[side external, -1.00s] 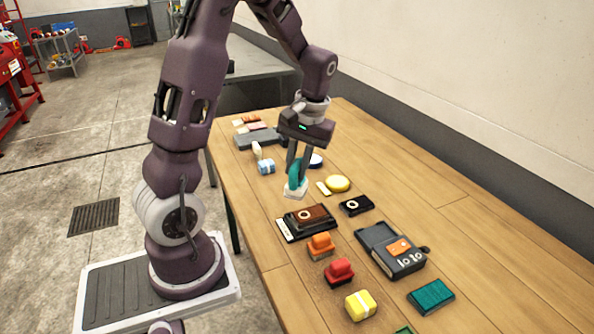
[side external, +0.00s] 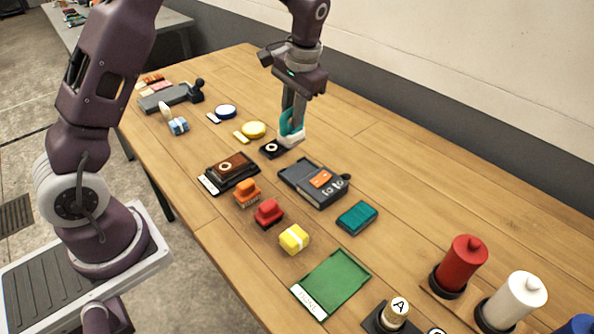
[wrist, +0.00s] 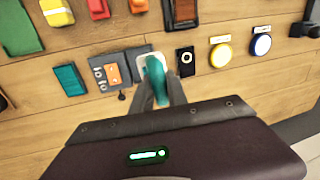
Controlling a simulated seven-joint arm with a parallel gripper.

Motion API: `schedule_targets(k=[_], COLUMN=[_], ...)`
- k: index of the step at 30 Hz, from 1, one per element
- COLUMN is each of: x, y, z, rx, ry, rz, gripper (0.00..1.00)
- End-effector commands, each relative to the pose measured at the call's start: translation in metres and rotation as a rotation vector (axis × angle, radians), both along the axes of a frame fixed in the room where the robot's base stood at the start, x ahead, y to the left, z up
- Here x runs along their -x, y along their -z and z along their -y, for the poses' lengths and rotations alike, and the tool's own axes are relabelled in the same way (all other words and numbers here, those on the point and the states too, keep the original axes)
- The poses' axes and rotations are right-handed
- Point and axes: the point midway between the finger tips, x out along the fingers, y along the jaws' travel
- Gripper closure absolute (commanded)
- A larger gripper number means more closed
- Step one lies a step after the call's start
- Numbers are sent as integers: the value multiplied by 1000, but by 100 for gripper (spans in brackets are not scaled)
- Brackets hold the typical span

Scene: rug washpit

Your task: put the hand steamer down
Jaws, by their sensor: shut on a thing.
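The hand steamer (side external: 291,124) has a teal handle and a pale white base. My gripper (side external: 293,108) is shut on its handle, with the base facing down. The base is over or on the wooden table, beside a black pad with a white ring (side external: 270,150) and close to a grey case (side external: 318,190). I cannot tell whether the base touches the table. In the wrist view the steamer (wrist: 156,72) is between my fingers, with the grey case (wrist: 119,69) on its left and the black pad (wrist: 186,62) on its right.
A yellow disc (side external: 254,129) and a blue-rimmed disc (side external: 226,111) lie beyond the pad. A brown block on a dark tray (side external: 231,167), a teal block (side external: 357,218) and a green tray (side external: 335,280) are nearer. Bare wood (side external: 400,160) stretches to the right.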

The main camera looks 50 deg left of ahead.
Motion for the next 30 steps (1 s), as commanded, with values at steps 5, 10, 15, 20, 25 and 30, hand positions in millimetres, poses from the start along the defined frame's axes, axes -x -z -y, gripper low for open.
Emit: schedule_targets(k=[5, 10, 15, 20, 25, 30], x=[-10, -10, -10, -10, -11, -10], y=[22, 57, 81, 102, 101, 104], z=[15, 14, 14, 14, 14, 14], rx=[2, 1, 1, 1, 1, 1], ry=[65, 64, 62, 61, 61, 61], rz=[-6, -2, -2, 1, 2, 0], gripper=[100, 100, 100, 100, 100, 69])
